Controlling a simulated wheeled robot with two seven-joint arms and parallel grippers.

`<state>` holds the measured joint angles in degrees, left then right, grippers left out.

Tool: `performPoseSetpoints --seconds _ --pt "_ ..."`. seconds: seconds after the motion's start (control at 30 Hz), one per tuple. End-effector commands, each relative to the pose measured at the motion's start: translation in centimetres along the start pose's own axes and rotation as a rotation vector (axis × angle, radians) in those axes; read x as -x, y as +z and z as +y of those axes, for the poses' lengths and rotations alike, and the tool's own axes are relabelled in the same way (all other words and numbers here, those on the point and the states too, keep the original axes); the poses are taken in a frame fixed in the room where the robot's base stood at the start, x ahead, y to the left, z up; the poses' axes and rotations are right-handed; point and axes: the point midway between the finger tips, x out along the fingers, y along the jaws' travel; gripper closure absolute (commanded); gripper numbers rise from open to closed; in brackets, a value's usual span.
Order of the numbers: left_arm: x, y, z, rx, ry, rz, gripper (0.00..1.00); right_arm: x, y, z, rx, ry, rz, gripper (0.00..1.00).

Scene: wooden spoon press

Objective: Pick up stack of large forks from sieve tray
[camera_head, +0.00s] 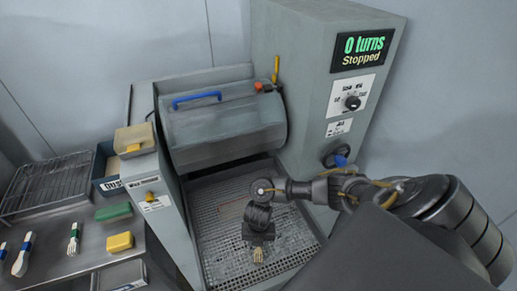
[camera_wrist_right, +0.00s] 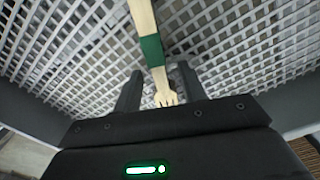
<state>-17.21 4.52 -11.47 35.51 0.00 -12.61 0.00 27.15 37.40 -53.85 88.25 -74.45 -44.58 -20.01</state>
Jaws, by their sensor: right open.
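The sieve tray (camera_head: 213,238) is a grey perforated tray below the drum, and its grid (camera_wrist_right: 70,50) fills the wrist view. A pale wooden fork stack with a green band (camera_wrist_right: 151,50) lies on the grid, tines toward my gripper; I cannot tell how many forks are in it. In the head view only its pale tines (camera_head: 258,256) show beside my gripper, which hides the rest. My right gripper (camera_wrist_right: 158,80) is open, pointing down over the tray, with the stack between its two dark fingers. My left gripper is in neither view.
A drum with a blue handle (camera_head: 196,99) stands behind the tray. A tall cabinet (camera_head: 300,70) with a display reading "0 turns Stopped" is at the right. The left bench holds a wire rack (camera_head: 45,183), a green block (camera_head: 114,212), a yellow block (camera_head: 119,242) and banded utensils (camera_head: 73,241).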

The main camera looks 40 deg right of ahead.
Motion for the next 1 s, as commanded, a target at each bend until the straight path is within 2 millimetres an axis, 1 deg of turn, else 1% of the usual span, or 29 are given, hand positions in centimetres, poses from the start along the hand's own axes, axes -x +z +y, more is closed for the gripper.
performPoseSetpoints --seconds 0.03,0.07,0.3,0.37,0.63,0.77,0.87,0.97,1.0 --pt "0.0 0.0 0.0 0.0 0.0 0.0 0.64 0.0 0.0 0.0 0.0 0.0 0.0 0.59" --pt "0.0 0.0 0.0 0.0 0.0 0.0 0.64 0.0 0.0 0.0 0.0 0.0 0.0 0.61" --pt "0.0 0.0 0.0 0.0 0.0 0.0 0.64 0.0 0.0 0.0 0.0 0.0 0.0 0.93" --pt "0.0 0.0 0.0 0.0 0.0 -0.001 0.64 0.0 0.0 0.0 0.0 0.0 0.0 1.0" --pt "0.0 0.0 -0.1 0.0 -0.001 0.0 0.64 0.1 0.0 0.0 0.0 0.0 0.0 1.0" --pt "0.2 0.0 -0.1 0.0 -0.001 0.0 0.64 0.6 0.0 0.0 0.001 0.001 0.0 1.0" --pt "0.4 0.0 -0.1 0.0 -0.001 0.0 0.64 1.6 0.0 0.1 0.001 0.001 0.001 1.0" --pt "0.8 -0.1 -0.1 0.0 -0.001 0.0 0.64 3.2 0.0 0.1 0.002 0.001 -0.001 1.0" --pt "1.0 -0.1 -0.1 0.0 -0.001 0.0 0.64 3.9 -0.3 -0.2 0.005 0.0 0.0 1.0"
